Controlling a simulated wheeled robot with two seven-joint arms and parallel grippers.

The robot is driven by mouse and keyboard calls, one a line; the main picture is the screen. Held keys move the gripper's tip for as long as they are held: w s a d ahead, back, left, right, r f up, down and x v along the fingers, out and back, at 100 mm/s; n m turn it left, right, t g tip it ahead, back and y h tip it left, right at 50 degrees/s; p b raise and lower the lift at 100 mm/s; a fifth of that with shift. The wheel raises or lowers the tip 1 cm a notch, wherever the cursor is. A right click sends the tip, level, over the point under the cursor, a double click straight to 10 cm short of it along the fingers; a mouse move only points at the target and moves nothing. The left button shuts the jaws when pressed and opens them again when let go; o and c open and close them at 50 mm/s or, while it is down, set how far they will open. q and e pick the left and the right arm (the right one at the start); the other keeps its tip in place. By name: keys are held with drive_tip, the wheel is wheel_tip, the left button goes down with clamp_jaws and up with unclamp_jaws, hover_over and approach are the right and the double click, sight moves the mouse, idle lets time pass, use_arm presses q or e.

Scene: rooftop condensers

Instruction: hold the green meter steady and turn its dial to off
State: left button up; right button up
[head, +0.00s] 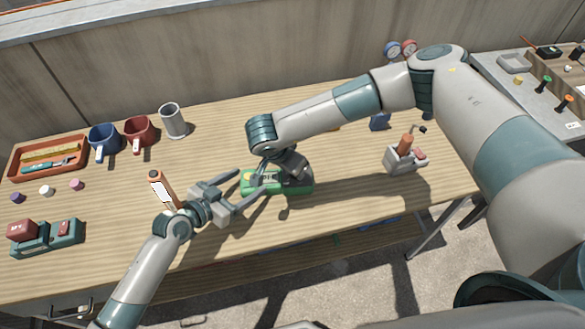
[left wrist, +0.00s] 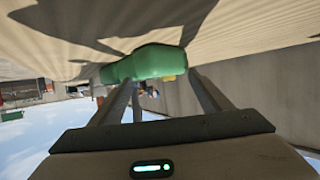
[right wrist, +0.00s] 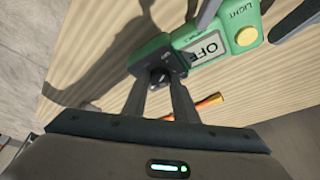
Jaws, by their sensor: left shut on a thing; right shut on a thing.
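The green meter (head: 306,186) lies on the wooden bench. My left gripper (head: 252,187) is shut on the meter's left end; in the left wrist view the green body (left wrist: 150,62) sits at the fingertips. My right gripper (right wrist: 160,84) reaches down from above and is shut on the black dial (right wrist: 159,76). The fingers partly hide the dial, and I cannot make out its pointer. In the head view the right arm covers part of the meter.
A red tray (head: 85,149), blue mug (head: 104,141), red mug (head: 140,132) and grey cup (head: 173,121) stand at the back left. An orange-topped device (head: 162,188) is near my left gripper. A grey caddy (head: 404,160) stands right. Bare wood surrounds the meter.

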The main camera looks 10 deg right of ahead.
use_arm(q)
drive_tip(key=shift+s+f, duration=0.15)
drive_tip(key=shift+f, duration=0.15)
use_arm(e)
drive_tip(key=shift+s+a, duration=0.1)
drive_tip(key=shift+a, duration=0.05)
drive_tip(key=o, duration=1.1)
drive_tip(key=v, duration=1.2)
